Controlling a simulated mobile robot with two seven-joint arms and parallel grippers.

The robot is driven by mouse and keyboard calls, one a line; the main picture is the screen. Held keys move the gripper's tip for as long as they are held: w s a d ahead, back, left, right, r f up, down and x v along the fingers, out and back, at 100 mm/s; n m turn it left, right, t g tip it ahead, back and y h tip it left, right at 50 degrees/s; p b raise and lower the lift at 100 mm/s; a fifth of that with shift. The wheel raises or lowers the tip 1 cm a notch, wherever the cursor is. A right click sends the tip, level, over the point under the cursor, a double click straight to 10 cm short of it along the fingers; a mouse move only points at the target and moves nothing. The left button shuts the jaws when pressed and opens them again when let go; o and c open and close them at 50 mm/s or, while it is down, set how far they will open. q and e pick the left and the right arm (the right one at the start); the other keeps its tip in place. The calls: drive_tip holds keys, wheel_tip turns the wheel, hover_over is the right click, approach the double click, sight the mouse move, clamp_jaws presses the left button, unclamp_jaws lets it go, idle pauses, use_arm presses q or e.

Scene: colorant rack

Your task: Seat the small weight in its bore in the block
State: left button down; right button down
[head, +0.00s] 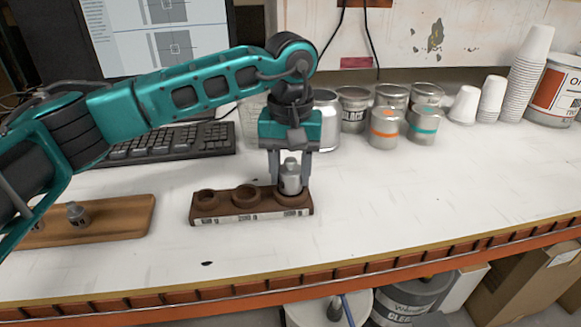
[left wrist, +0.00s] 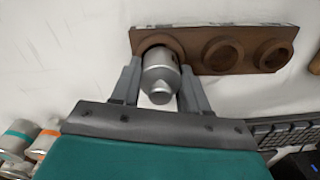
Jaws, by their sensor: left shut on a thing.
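A brown block (head: 250,210) with three round bores in a row lies on the white bench. Its front carries a pale label strip. My left gripper (head: 291,176) points down over the block's right end, shut on a silver weight (head: 290,184) with a knob on top. The weight is upright at the right bore; its base is hidden, so I cannot tell how deep it sits. In the left wrist view the weight (left wrist: 160,78) covers most of that bore, beside the block's two empty bores (left wrist: 222,54). My right gripper is not in view.
A wooden board (head: 120,215) at the left bears a smaller grey weight (head: 77,213); my arm partly hides another item there. A keyboard (head: 170,143), several cans (head: 385,130) and stacked cups (head: 525,75) stand behind. Bench right of the block is clear.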

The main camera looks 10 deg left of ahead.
sight(291, 159)
use_arm(q)
drive_tip(key=shift+f+b, duration=0.6)
drive_tip(key=shift+f, duration=0.2)
drive_tip(key=c, duration=0.9)
unclamp_jaws()
drive_tip(key=shift+r, duration=0.1)
drive_tip(key=o, duration=0.4)
drive_tip(key=shift+f, duration=0.2)
wheel_tip(291, 159, up, 13)
drive_tip(key=shift+f+p, duration=0.15)
drive_tip(key=shift+p, duration=0.2)
drive_tip(key=shift+r, duration=0.35)
drive_tip(key=shift+s, duration=0.15)
